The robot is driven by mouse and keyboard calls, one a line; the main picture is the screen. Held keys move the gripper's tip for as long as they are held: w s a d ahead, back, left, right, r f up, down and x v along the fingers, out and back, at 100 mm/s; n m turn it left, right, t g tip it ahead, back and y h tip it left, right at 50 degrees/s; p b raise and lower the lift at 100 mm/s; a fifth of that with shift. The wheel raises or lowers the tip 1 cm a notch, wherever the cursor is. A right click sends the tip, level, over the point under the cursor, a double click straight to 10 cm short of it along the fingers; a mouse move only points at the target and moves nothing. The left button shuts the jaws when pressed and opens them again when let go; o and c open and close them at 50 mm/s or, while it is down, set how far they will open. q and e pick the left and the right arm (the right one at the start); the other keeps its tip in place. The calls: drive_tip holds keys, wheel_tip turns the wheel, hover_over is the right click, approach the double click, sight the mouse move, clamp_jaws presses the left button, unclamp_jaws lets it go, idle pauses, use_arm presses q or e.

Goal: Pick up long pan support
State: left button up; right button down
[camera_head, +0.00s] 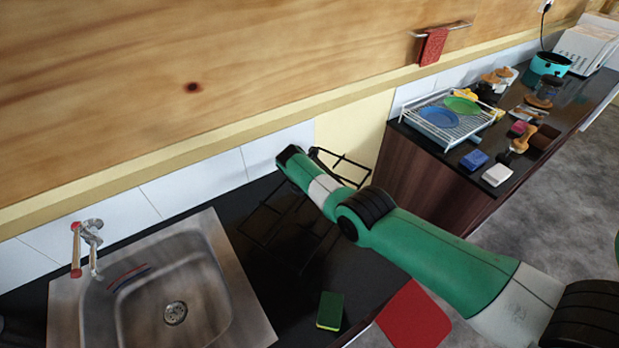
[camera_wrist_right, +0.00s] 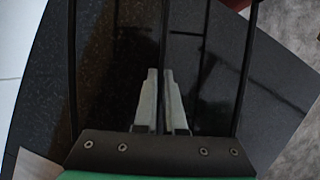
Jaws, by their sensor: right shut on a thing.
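The long pan support is a black wire frame. Part of it (camera_head: 343,163) shows in the head view behind my right arm's end, raised near the tiled wall. In the right wrist view its parallel dark bars (camera_wrist_right: 244,70) run up the picture, one between the fingers. My right gripper (camera_wrist_right: 164,95) has its two grey fingers closed around that middle bar. In the head view my own arm hides the fingers. Dark grid lines (camera_head: 262,232) also show low on the black counter; I cannot tell whether they are another support or a reflection. My left gripper is not in view.
A steel sink (camera_head: 232,285) with a tap (camera_head: 90,240) is set in the counter at left. A green sponge (camera_head: 330,310) lies near the front edge. A second counter at right holds a dish rack (camera_head: 475,128), a blue sponge (camera_head: 474,160) and a turquoise pot (camera_head: 550,64).

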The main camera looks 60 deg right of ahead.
use_arm(q)
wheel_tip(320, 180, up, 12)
drive_tip(key=p, duration=1)
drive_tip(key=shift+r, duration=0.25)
use_arm(e)
drive_tip(key=s+a+r, duration=0.7)
drive_tip(key=s, duration=0.1)
drive_tip(key=shift+s+a, duration=0.3)
drive_tip(key=shift+a, duration=0.1)
drive_tip(key=shift+r, duration=0.1)
